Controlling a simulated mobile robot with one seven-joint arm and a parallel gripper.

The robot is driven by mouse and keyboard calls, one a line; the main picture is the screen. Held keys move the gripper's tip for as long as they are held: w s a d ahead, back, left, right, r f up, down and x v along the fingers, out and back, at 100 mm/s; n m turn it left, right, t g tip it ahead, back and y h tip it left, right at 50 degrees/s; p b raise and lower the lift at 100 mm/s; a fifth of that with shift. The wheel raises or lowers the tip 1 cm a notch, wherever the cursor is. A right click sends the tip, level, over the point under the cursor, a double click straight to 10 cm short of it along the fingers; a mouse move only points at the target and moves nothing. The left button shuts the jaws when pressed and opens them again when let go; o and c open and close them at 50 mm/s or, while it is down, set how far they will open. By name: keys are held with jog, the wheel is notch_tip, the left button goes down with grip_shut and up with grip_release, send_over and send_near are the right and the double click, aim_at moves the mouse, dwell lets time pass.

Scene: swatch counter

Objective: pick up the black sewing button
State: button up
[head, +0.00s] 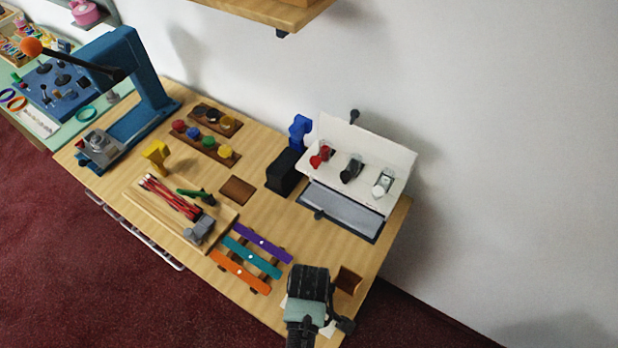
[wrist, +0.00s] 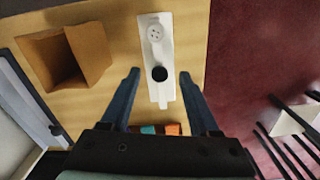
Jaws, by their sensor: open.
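The black sewing button (wrist: 159,74) is a small dark disc lying on a narrow white holder (wrist: 154,55) in the wrist view. A white button with holes (wrist: 155,33) sits farther up the same holder. My gripper (wrist: 158,78) is open and empty, with one dark blue finger on each side of the holder and the black button between the fingertips in the picture. How high the fingers are above it I cannot tell. In the head view my gripper's dark body (head: 308,283) is over the near right end of the counter and hides the black button.
A brown open box (head: 347,280) stands close beside my gripper; it also shows in the wrist view (wrist: 92,50). Purple (head: 263,243), teal (head: 251,257) and orange (head: 240,272) strips lie to the left. The counter edge is close by, with dark red floor beyond.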

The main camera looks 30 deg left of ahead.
jog(key=shift+f, duration=0.25)
dwell(0.4)
grip_shut()
dwell(0.4)
